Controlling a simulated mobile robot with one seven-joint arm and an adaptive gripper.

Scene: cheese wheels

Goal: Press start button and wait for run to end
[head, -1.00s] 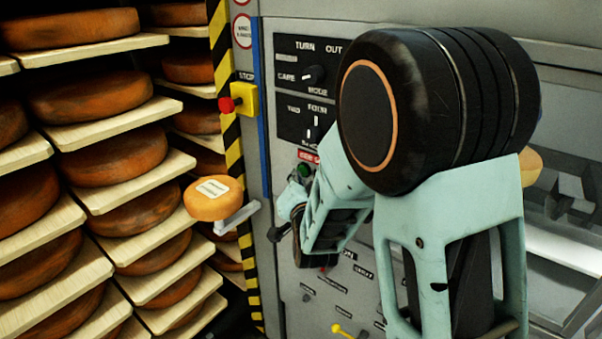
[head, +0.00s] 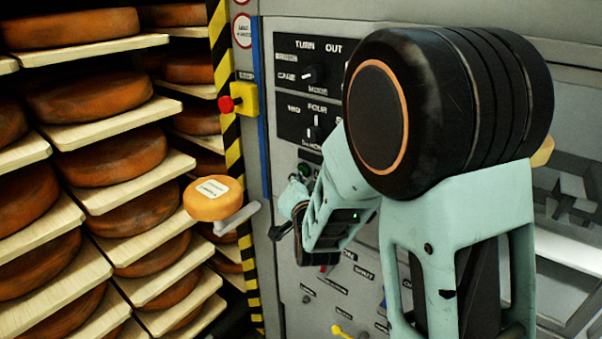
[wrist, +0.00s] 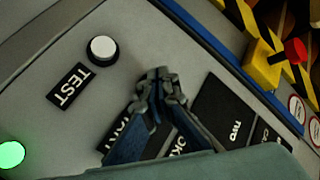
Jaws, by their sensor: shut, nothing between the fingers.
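My gripper (wrist: 158,76) is shut and empty, its fingertips together in front of the grey control panel (wrist: 60,40). In the head view my gripper (head: 292,197) is at the panel just below a dark green button (head: 304,170). I cannot tell whether it touches the panel or a button. In the wrist view a label (wrist: 118,138) reading roughly "TART" is partly hidden by the fingers. A bright green light (wrist: 11,154) glows at the left edge.
A white button (wrist: 102,50) stands by the TEST label (wrist: 69,87). A red stop button (head: 226,104) sits on a yellow box left of the knobs. Racks of cheese wheels (head: 90,95) fill the left. One wheel (head: 219,198) sits on a grey arm by the panel edge.

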